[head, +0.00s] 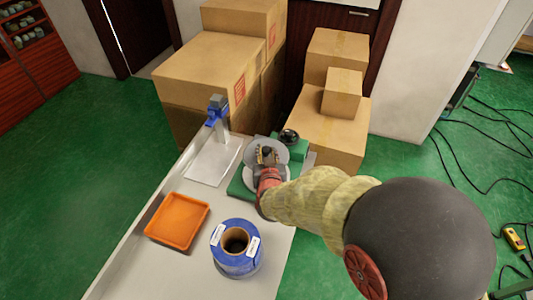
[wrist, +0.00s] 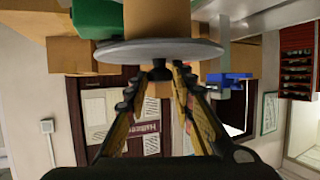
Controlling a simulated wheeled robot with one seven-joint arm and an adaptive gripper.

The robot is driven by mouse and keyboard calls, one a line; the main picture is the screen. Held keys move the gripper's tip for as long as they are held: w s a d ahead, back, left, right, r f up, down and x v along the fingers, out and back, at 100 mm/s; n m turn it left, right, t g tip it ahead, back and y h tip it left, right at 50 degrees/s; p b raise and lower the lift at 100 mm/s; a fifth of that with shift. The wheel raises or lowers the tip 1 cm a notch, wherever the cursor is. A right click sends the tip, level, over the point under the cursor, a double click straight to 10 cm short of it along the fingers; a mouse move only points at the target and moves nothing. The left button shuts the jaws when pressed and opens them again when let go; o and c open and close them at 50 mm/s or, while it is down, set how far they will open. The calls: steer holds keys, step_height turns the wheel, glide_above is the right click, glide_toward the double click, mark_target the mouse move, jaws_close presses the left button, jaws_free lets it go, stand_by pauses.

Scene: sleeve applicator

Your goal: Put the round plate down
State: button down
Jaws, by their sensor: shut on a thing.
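The round plate (head: 254,179) is a grey disc over a green base (head: 237,190) at the far end of the table. My gripper (head: 266,160) is at the plate's middle. The wrist view shows the plate (wrist: 120,52) edge-on, with my gripper's fingers (wrist: 158,76) closed on the dark knob at its centre. I cannot tell whether the plate touches what lies beneath it. A black ball knob (head: 289,136) on a green block stands just behind the plate. My arm hides part of the plate and base.
An orange tray (head: 178,221) and a blue roll with a hollow core (head: 236,248) are on the near part of the table. Cardboard boxes (head: 200,70) are stacked behind the table.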

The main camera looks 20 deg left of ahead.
steer(key=shift+f, duration=0.2)
steer(key=c, duration=1.5)
jaws_free()
steer(key=shift+c, duration=0.2)
steer(key=shift+o, duration=0.2)
steer(key=shift+r, duration=0.1)
steer(key=shift+r, duration=0.3)
steer(key=p+v, duration=0.3)
steer(key=v, duration=0.9)
steer(key=shift+f, duration=0.2)
